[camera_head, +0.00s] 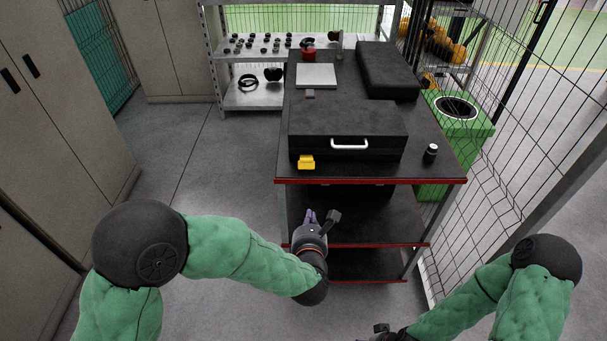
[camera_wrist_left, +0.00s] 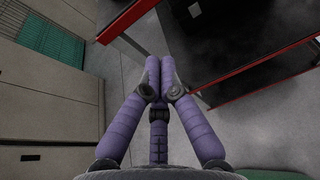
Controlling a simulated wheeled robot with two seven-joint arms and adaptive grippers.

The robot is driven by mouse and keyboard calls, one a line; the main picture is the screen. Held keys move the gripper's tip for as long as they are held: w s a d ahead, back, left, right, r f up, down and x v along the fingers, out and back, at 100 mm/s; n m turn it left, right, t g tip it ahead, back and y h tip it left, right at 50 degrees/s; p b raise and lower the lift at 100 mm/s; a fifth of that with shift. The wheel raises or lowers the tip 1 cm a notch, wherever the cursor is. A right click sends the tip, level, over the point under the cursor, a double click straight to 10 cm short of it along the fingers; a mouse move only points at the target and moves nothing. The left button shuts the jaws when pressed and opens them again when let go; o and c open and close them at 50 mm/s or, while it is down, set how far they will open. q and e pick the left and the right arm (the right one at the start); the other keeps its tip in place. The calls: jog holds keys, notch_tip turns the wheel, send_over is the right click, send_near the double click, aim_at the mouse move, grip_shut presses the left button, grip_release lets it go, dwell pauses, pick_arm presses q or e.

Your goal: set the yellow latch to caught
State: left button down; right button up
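The yellow latch (camera_head: 306,162) is a small block low on the left of the front face of a black case (camera_head: 310,118). A white handle (camera_head: 349,144) is to its right on the same face. I cannot tell from here whether the latch is caught. My left gripper (camera_head: 310,216) is below and in front of the latch, apart from it, by the cart's front. In the left wrist view its purple fingers (camera_wrist_left: 160,68) are together with nothing between them. My right gripper (camera_head: 383,332) is only partly seen at the bottom edge, and its fingers are not clear.
The case rests on a black cart with a red front edge (camera_head: 370,181) and lower shelves. A small dark bottle (camera_head: 430,154) stands right of the case. A wire fence (camera_head: 510,130) runs along the right, and grey cabinets (camera_head: 55,100) stand left. The floor left of the cart is clear.

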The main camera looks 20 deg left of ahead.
aim_at(306, 162)
pick_arm(q)
jog(key=shift+w+a+r+n, duration=0.1)
jog(key=shift+a+r+n, duration=0.2)
jog(key=shift+r+n, duration=0.5)
jog(key=shift+f, duration=0.15)
jog(key=b+x, duration=0.3)
jog(key=x, duration=0.7)
jog(key=shift+w+a, duration=0.15)
jog(key=shift+a, duration=0.05)
jog(key=r, duration=0.1)
jog(key=w+r, duration=0.1)
jog(key=shift+a+r, duration=0.15)
jog(key=shift+r, duration=0.1)
jog(key=shift+w+r, duration=0.35)
jog(key=shift+r, duration=0.35)
jog(key=shift+r+p, duration=0.3)
jog(key=shift+p, duration=0.65)
jog(key=shift+g, duration=0.3)
